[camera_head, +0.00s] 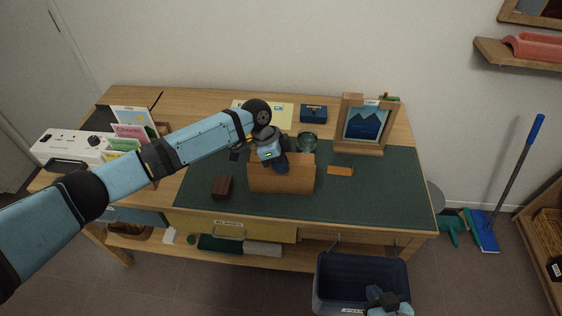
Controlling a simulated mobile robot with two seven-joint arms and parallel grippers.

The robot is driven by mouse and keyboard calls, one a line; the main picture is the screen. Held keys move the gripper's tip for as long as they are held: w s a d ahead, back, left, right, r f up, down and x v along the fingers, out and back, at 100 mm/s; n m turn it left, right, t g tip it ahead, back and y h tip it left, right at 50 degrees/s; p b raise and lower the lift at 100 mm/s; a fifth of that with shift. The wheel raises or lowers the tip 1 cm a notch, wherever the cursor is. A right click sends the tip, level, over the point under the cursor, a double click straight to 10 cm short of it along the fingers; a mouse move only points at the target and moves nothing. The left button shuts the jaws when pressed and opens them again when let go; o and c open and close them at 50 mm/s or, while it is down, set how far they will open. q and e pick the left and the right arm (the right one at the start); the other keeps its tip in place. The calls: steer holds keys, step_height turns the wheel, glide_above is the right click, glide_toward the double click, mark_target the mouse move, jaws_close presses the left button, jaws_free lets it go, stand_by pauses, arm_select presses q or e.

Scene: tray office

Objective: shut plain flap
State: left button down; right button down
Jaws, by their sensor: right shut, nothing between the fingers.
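A wooden box (283,183) stands on the green desk mat, with a plain brown face toward me. I cannot tell which panel is its flap or how far that stands open. My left gripper (281,166) reaches down over the box's top and back part. Its fingers are partly hidden, so I cannot tell whether they are open or whether they touch the box. My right gripper (385,303) is shut and empty, low at the bottom edge, in front of the dark blue bin (333,302).
A dark brown block (222,187) lies left of the box, and an orange piece (340,171) right of it. A glass bowl (307,140) and a framed picture (366,123) stand behind. The mat's right side (390,195) is clear.

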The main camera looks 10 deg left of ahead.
stand_by(0.3)
arm_select(q)
steer(key=c, duration=1.3)
jaws_free()
steer(key=shift+c, duration=0.2)
steer(key=v, duration=1.3)
steer(key=shift+w+a+r, duration=0.2)
steer(key=shift+w+r, duration=0.1)
steer(key=shift+f, duration=0.1)
